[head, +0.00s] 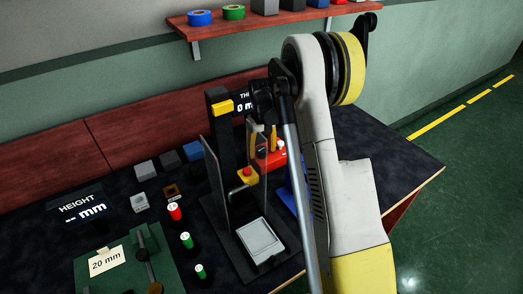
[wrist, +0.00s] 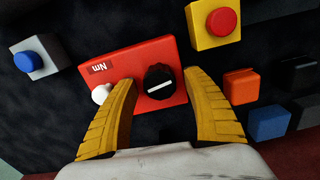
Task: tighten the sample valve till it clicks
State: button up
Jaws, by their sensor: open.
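The sample valve appears to be the black round knob (wrist: 159,82) with a white pointer line, on a red box (wrist: 120,66) marked "Nm". The pointer lies nearly level in the wrist view. My gripper (wrist: 161,80) is open, with one yellow finger on each side of the knob and a gap showing on both sides. I cannot tell how far the fingertips reach down around it. A small white round part (wrist: 101,94) sits by the left finger. In the head view the red box (head: 272,158) is partly hidden behind my gripper (head: 266,143) and other parts.
A yellow box with a red button (wrist: 218,22) stands close to the red box; a grey box with a blue button (wrist: 33,58) is at left. Orange (wrist: 240,87) and blue (wrist: 268,123) blocks lie right of my right finger. A press-like stand (head: 218,150) is beside my arm.

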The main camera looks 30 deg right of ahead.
jog(key=shift+r, duration=0.1)
notch_tip(320, 180, up, 12)
dwell(0.4)
dwell(0.3)
